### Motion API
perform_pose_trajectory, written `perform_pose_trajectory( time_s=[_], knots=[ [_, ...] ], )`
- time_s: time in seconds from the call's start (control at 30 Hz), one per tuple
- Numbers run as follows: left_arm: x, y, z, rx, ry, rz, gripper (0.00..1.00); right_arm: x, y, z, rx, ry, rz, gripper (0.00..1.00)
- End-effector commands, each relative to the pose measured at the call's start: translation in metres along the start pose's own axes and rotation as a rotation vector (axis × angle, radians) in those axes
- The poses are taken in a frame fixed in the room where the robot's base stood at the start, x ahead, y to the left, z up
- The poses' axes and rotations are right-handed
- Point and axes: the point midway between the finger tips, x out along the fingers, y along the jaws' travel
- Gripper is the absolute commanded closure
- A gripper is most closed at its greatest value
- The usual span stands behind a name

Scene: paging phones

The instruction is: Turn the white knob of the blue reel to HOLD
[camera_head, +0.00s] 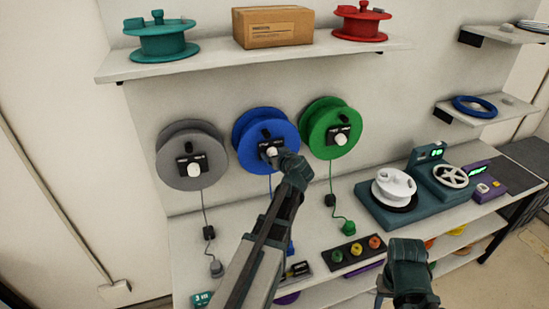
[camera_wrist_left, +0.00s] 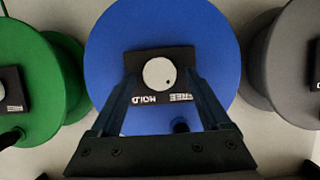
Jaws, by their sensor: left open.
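The blue reel (camera_head: 252,124) hangs on the wall between a grey and a green reel. Its white knob (camera_head: 271,152) is partly hidden by my left gripper (camera_head: 283,161). In the left wrist view, turned upside down, the blue reel (camera_wrist_left: 110,50) fills the middle. Its round white knob (camera_wrist_left: 158,73) sits on a black plate lettered HOLD and FREE. A small dark dot on the knob lies on the side towards FREE. My left gripper (camera_wrist_left: 160,80) is open, a finger on each side of the knob; contact cannot be told. My right gripper (camera_head: 408,268) is low at the right, its fingers unclear.
The grey reel (camera_head: 174,165) and green reel (camera_head: 318,118) are close on either side. A shelf (camera_head: 220,59) with reels and a box (camera_head: 272,27) runs above. Below is a counter (camera_head: 187,237) with cords, a button panel (camera_head: 356,253) and a teal device (camera_head: 378,214).

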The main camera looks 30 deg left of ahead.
Motion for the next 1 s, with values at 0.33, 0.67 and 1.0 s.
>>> perform_pose_trajectory(
  time_s=[0.33,0.67,1.0],
  knots=[
    [0.0047,-0.0002,-0.0003,0.000,0.000,0.000,0.20,0.0016,-0.0002,-0.0001,0.000,0.000,0.000,0.50],
    [0.0045,-0.0001,-0.0001,0.000,0.000,0.000,0.72,0.0016,-0.0002,-0.0001,0.000,0.000,0.000,0.50],
    [0.0045,0.0002,0.0000,0.007,0.000,-0.003,1.00,0.0018,-0.0002,-0.0001,0.000,0.000,0.000,0.50]
  ],
)
